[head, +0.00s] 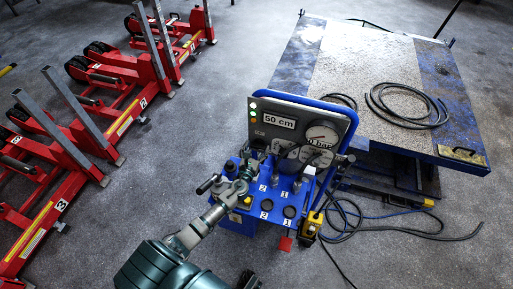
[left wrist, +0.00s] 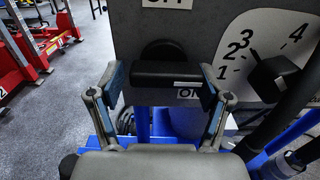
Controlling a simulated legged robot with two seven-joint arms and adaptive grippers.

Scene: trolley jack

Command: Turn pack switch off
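The pack (head: 290,120) is a blue trolley with a grey control panel, a "50 cm" display and a pressure gauge. In the left wrist view, the black pack switch (left wrist: 166,72) is on the grey panel, its bar-shaped handle lying roughly level. A partly cut-off "OFF" label (left wrist: 167,3) is above it and a partly hidden "ON" label (left wrist: 187,94) below. My left gripper (left wrist: 162,82) is open, with one finger on each side of the handle. A small gap shows on the left; contact on the right is unclear. In the head view, my left gripper (head: 246,177) hides the switch.
A numbered dial (left wrist: 275,75) with a black knob is right of the switch. Black levers (head: 290,150) stand close by on the pack. A lift table (head: 350,60) with coiled hoses (head: 405,105) is behind, and red jacks (head: 100,120) stand left.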

